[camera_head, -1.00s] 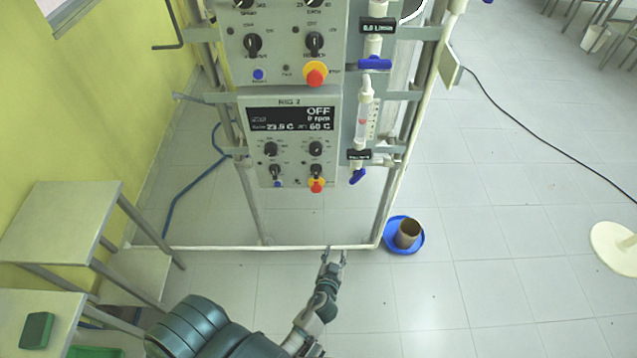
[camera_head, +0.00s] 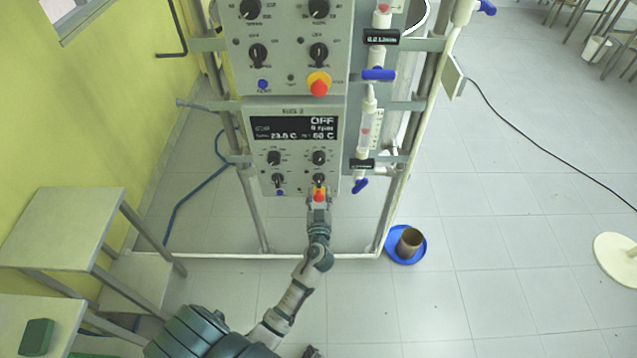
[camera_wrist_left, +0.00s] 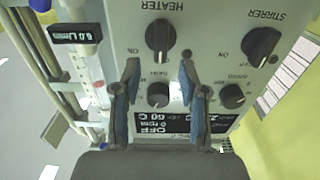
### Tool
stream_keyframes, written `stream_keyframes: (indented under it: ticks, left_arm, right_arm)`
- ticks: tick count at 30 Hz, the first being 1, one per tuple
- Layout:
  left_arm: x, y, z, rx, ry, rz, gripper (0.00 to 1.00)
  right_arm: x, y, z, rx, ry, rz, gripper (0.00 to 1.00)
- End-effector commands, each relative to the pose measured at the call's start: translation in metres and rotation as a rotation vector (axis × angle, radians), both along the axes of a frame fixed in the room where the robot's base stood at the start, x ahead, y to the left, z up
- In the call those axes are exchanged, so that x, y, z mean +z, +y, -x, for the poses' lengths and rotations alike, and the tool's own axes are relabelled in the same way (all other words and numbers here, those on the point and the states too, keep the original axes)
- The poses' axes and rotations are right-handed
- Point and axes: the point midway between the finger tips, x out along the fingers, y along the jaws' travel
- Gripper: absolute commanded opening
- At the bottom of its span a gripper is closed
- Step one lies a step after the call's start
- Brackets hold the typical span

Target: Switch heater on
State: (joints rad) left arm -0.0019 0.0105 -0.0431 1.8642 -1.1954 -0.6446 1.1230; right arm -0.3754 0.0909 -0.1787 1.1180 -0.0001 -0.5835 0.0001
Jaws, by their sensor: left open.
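The lower control panel (camera_head: 260,158) has a dark display (camera_head: 292,130) reading OFF, with 60 C at its lower right. The heater knob (camera_head: 319,180) is the lower right black knob. In the left wrist view, which is upside down, the heater knob (camera_wrist_left: 160,36) sits under the HEATER label, just beyond my fingertips. My left gripper (camera_head: 319,199) is in front of the panel's lower right. In the left wrist view my left gripper (camera_wrist_left: 160,72) is open, its two blue-sided fingers apart with nothing held. Contact with the panel cannot be told.
The stirrer knob (camera_wrist_left: 261,44) is beside the heater knob. A red and yellow stop button (camera_head: 319,194) is just under it, close to my fingers. Blue-handled valves (camera_head: 361,186) hang right of the panel. A blue dish (camera_head: 392,252) with a brown pot stands on the floor.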

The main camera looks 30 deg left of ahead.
Motion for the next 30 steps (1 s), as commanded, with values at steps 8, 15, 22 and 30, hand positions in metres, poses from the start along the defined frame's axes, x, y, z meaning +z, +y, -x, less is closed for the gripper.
stream_keyframes:
  ticks: [8, 15, 22, 30]
  left_arm:
    - [0.000, 0.020, -0.032, 0.001, 0.000, 0.000, 0.43]
    - [-0.001, 0.023, -0.037, 0.001, 0.000, 0.001, 0.43]
    - [-0.001, 0.023, -0.036, 0.000, 0.000, 0.001, 0.15]
    - [-0.001, 0.022, -0.036, 0.000, 0.001, 0.000, 0.00]
  right_arm:
    - [-0.005, -0.002, 0.011, 0.002, 0.006, 0.001, 0.67]
    - [-0.007, -0.003, 0.013, 0.002, 0.007, 0.002, 0.67]
    - [-0.007, -0.003, 0.013, 0.003, 0.007, 0.002, 0.67]
    - [-0.007, -0.003, 0.014, 0.003, 0.008, 0.002, 0.67]
